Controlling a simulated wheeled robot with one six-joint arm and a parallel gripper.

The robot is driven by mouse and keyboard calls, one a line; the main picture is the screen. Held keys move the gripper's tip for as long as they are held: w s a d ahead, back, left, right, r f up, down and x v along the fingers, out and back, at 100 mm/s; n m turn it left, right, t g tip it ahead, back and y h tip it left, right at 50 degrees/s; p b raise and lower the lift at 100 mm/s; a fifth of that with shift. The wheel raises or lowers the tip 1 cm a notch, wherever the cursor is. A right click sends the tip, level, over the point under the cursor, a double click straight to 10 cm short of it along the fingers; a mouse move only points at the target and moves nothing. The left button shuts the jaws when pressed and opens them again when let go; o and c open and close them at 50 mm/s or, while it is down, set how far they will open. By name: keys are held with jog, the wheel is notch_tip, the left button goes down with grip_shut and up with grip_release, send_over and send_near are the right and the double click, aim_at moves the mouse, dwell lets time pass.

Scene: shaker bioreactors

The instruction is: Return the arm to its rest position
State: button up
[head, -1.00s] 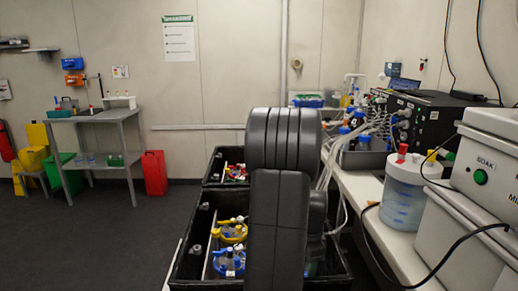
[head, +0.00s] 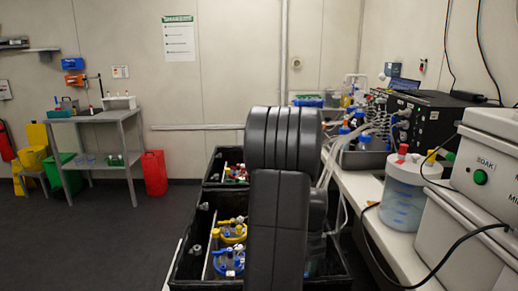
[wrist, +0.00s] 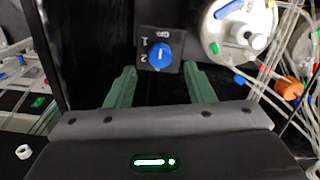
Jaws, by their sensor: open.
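My gripper (wrist: 158,88) shows in the wrist view with its two green fingers spread apart and nothing between them. Beyond the fingertips is a small dark panel with a blue knob (wrist: 159,55) marked 1 and 2. I cannot tell whether the fingers touch the panel. In the head view my dark arm stands folded in the middle, over the black crate (head: 190,268), and the gripper itself is hidden there.
The black crate holds vessels with yellow (head: 232,233) and blue (head: 228,262) tops. A white-lidded vessel (wrist: 238,25) with tubes is right of the fingers. A bench (head: 360,190) with a jug (head: 403,195) and grey boxes stands right. The floor (head: 100,240) at left is clear.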

notch_tip(320, 180, down, 4)
jog(key=shift+r, duration=0.1)
jog(key=shift+f+n, duration=0.2)
jog(key=shift+n, duration=0.1)
jog(key=n, duration=0.4)
jog(key=shift+n, duration=0.3)
jog(key=n, duration=0.5)
jog(key=shift+n+b, duration=0.3)
jog(key=n, duration=0.5)
jog(key=shift+n+b, duration=0.4)
jog(key=shift+n, duration=2.4)
jog(key=shift+r, duration=0.1)
